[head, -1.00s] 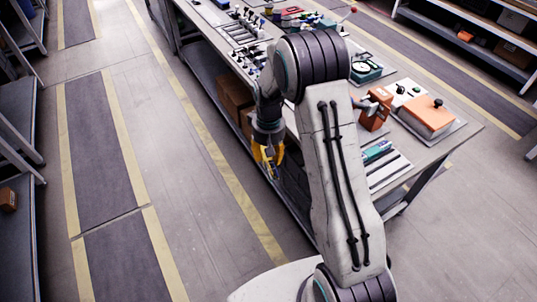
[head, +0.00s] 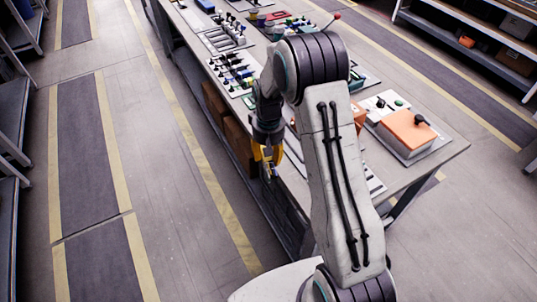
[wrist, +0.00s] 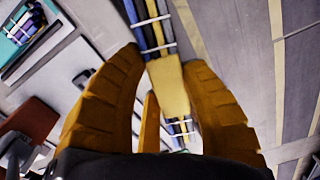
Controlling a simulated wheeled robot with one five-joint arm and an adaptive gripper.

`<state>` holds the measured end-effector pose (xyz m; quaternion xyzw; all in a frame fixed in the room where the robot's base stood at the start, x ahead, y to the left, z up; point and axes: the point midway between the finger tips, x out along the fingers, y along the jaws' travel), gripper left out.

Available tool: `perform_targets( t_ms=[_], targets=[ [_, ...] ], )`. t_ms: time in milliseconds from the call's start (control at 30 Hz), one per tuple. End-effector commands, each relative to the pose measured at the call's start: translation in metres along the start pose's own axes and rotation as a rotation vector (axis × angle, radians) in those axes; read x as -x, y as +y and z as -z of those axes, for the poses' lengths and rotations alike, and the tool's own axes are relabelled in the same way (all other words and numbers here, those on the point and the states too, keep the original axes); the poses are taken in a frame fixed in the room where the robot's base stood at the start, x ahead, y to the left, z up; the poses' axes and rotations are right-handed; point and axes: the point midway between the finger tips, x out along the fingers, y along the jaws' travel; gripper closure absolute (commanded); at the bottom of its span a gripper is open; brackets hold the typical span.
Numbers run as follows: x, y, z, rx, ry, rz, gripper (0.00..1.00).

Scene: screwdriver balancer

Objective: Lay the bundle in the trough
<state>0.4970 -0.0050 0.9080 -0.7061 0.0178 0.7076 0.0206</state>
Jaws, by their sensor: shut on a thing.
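My gripper (head: 266,158) has orange-yellow fingers and hangs beside the bench's long left edge in the head view. In the wrist view my gripper (wrist: 160,105) is shut on the bundle (wrist: 150,22), several blue, yellow and black rods with pale ties and a yellow middle band. The bundle's lower end shows below the band, between the fingers. It is only a small detail in the head view. I cannot clearly make out the trough; my arm hides part of the bench top. A pale strip of a tray (head: 376,186) shows just right of my arm.
The bench (head: 425,165) carries an orange-topped box (head: 408,132) at right and racks of small tools (head: 235,72) farther back. A teal tray with rods (wrist: 22,32) shows in the wrist view. Brown boxes (head: 238,142) sit under the bench. The floor at left (head: 165,210) is clear.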

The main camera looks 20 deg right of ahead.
Motion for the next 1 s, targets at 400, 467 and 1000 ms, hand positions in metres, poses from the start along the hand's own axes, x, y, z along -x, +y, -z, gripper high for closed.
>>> perform_targets(
  t_ms=[400,467,1000],
  targets=[
    [0.001,0.009,0.015,-0.279,-0.005,-0.001,0.98],
    [0.001,0.011,0.018,-0.344,-0.007,-0.001,0.98],
    [0.004,0.045,0.062,-1.275,0.005,0.004,0.98]
  ],
)
